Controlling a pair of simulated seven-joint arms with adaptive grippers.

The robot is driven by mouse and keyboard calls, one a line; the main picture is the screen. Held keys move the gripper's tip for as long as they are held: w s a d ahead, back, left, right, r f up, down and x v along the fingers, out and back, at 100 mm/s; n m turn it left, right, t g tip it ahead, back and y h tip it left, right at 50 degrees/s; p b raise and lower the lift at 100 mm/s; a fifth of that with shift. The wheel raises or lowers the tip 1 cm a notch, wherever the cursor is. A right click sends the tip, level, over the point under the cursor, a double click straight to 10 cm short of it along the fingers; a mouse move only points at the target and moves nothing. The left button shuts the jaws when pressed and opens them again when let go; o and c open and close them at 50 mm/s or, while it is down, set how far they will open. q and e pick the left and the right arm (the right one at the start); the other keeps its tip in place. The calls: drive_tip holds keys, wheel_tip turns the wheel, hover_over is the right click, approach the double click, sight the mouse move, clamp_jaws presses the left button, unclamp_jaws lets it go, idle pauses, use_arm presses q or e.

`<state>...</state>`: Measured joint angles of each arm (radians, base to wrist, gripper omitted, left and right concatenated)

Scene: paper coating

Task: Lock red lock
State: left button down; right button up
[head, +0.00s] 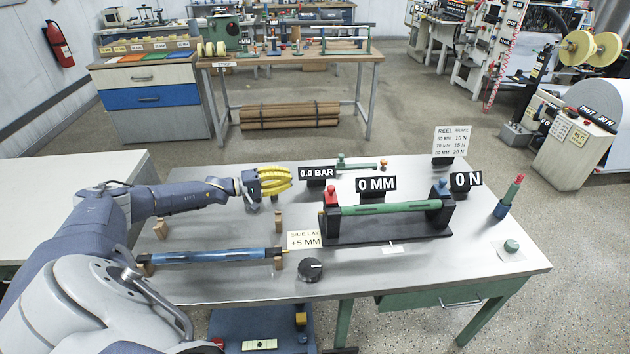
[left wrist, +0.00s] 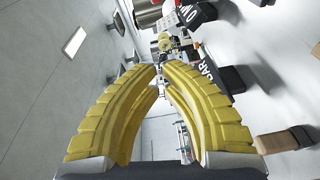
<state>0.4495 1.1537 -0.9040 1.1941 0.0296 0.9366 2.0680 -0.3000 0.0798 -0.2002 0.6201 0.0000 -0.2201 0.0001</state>
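The red lock (head: 331,195) is a small red block with a knob on top. It sits on the left end post of a black stand (head: 390,232) that carries a green roller (head: 390,209). A blue lock (head: 440,187) of like shape is on the right end post. My left gripper (head: 291,178) has yellow ribbed fingers and is in the air to the left of and behind the red lock, apart from it. In the left wrist view its fingertips (left wrist: 160,64) meet with nothing between them. I cannot make out the red lock there. My right gripper is not in view.
Signs reading 0.0 BAR (head: 317,173), 0 MM (head: 376,185) and 0 N (head: 466,180) stand behind the stand. A blue roller (head: 215,256) rests on wooden blocks at front left. A black knob (head: 311,270) is near the front edge. A green-and-red post (head: 507,198) stands at right.

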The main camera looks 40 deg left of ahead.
sight(331, 194)
use_arm(q)
drive_tip(key=w+d, duration=0.6)
drive_tip(key=d, duration=0.3)
drive_tip(key=shift+w+d+f, duration=0.25)
drive_tip(key=shift+f, duration=0.15)
